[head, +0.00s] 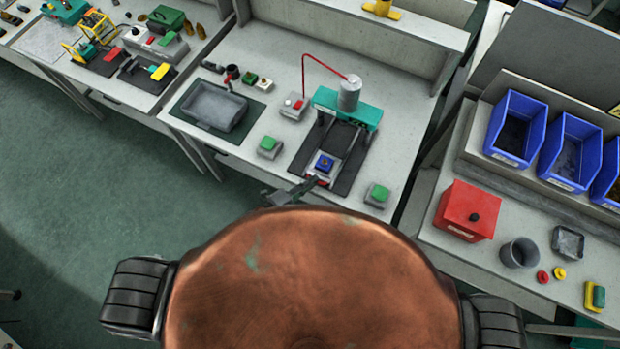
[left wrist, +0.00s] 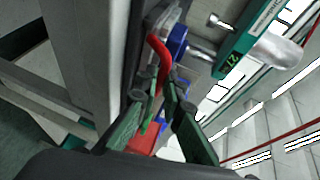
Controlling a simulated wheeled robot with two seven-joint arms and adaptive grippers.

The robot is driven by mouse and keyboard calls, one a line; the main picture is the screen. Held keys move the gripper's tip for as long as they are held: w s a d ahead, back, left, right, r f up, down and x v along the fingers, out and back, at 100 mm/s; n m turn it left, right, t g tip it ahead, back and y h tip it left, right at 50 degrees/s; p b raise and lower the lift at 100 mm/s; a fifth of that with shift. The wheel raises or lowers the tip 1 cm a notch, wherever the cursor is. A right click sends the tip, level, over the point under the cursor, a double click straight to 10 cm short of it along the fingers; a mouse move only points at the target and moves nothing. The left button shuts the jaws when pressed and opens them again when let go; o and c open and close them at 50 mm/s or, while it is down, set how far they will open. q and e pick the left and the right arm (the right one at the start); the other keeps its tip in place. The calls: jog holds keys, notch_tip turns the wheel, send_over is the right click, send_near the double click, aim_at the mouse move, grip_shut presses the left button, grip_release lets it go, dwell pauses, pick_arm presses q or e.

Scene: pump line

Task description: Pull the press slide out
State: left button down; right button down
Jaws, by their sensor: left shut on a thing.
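The press (head: 350,112) has a teal bridge and a grey cylinder, and stands on a dark base plate on the bench. Its slide (head: 318,172) shows at the front end of the dark rails, clear of the bridge, with a blue part (head: 325,163) on it. A red handle (left wrist: 157,50) is at the slide's front. My left gripper (head: 311,183) is at the bench's front side and shut on the handle; its green-grey fingers (left wrist: 154,97) close around the bar in the left wrist view. My right gripper is not in view.
Green button boxes (head: 378,195) and (head: 269,147) stand on either side of the press. A grey tray (head: 213,107) lies to the left. A red box (head: 467,211) and blue bins (head: 515,128) are on the right bench.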

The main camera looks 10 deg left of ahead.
pick_arm(q)
jog(key=shift+s+f, duration=0.1)
jog(key=shift+s, duration=0.05)
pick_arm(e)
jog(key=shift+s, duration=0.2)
pick_arm(q)
jog(key=c, duration=2)
grip_release()
jog(key=shift+s+a, duration=0.15)
jog(key=shift+c, duration=0.2)
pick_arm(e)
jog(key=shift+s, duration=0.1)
pick_arm(q)
jog(key=v, duration=1.1)
jog(key=shift+s+a, duration=0.25)
jog(key=shift+a, duration=0.05)
